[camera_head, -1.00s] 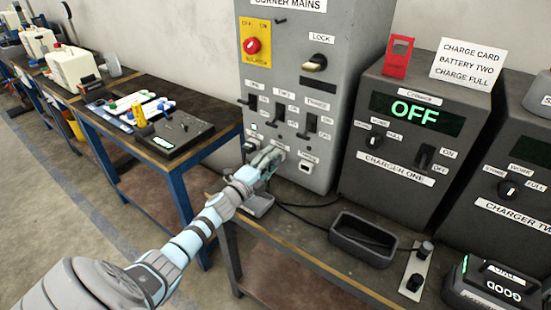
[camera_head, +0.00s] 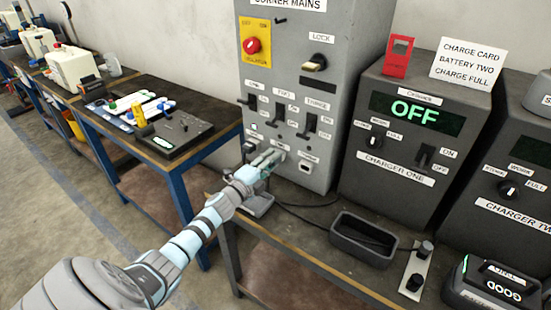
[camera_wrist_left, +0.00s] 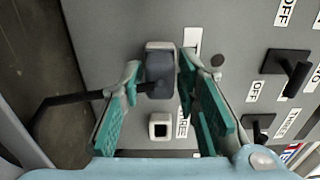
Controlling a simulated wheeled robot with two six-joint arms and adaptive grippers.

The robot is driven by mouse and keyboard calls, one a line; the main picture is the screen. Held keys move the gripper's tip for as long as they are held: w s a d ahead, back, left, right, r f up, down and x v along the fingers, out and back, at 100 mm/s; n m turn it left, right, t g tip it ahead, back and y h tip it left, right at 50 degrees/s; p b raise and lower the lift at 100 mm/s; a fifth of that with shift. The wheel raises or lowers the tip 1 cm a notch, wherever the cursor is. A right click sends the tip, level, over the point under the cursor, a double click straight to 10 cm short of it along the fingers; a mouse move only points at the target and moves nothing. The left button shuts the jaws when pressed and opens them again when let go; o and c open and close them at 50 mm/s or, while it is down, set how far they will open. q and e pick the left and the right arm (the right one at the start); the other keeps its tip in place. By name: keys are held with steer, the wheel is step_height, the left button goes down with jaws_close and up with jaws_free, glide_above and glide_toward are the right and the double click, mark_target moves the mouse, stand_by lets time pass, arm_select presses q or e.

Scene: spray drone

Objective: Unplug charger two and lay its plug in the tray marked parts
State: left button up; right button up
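Charger two (camera_head: 505,212) stands at the right edge, partly cut off. In the left wrist view a dark grey plug (camera_wrist_left: 160,75) sits in a pale socket on the mains cabinet, its black cable running left. My left gripper (camera_head: 270,160) is at the cabinet's socket row. In the wrist view its teal-padded fingers (camera_wrist_left: 159,80) stand open on either side of the plug, with narrow gaps. Which charger the plug feeds cannot be read. A dark open tray (camera_head: 358,251) lies on the bench; no parts marking is readable. My right gripper is out of view.
An empty socket (camera_wrist_left: 160,126) is beside the plug. Black switch levers (camera_wrist_left: 288,75) stick out nearby. Dark cables (camera_head: 310,205) cross the bench behind the tray. A metal piece (camera_head: 257,204) lies below my left gripper. Charger one (camera_head: 388,192) stands behind the tray.

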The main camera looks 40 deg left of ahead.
arm_select(q)
jaws_close()
steer(key=shift+s, duration=0.15)
